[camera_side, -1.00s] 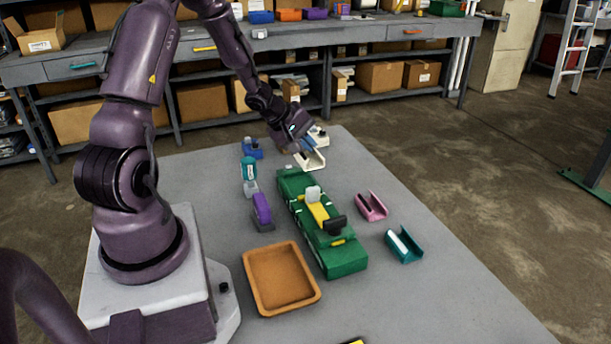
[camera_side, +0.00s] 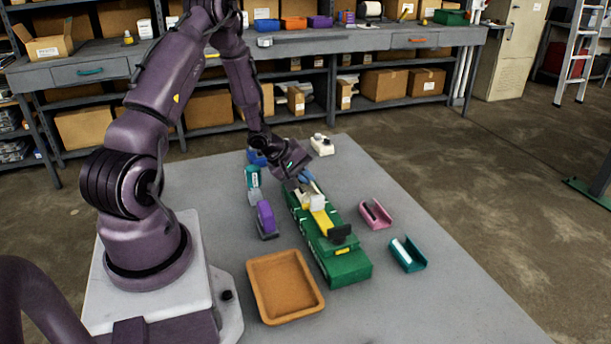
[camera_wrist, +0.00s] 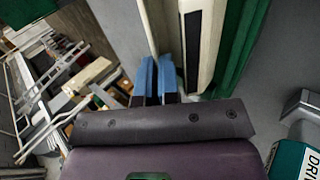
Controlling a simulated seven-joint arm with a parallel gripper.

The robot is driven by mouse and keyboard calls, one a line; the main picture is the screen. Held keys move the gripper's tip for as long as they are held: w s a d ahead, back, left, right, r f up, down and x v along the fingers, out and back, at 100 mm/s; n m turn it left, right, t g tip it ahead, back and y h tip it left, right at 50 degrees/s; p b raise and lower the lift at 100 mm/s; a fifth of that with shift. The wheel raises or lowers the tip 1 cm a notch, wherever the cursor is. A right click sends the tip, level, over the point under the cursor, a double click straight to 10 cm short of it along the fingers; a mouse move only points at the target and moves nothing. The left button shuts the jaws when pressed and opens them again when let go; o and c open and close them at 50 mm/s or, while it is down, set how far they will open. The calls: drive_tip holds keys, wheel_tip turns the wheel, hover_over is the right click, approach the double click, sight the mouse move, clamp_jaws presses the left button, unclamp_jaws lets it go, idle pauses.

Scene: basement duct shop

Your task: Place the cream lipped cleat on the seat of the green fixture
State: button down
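The cream lipped cleat (camera_side: 316,186) is at the far end of the green fixture (camera_side: 345,270), mostly behind my gripper and the fixture's pale block in the side view. In the wrist view the cleat (camera_wrist: 211,40) is a long cream channel with a dark strip inside, beside the green fixture (camera_wrist: 243,45). My gripper (camera_side: 305,178) has its blue fingers (camera_wrist: 157,72) close together on one thin cream wall of the cleat. I cannot tell whether the cleat touches the seat or hangs just above it.
A pink channel piece (camera_side: 376,215) and a teal one (camera_side: 407,256) lie right of the fixture. A purple tool (camera_side: 265,217), a teal tool (camera_side: 253,180) and an orange-brown tray (camera_side: 286,287) stand left. A cream device (camera_side: 321,145) stands behind.

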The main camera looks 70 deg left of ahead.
drive_tip(key=shift+f, duration=0.1)
drive_tip(key=c, duration=1.3)
unclamp_jaws()
drive_tip(key=shift+c, duration=0.2)
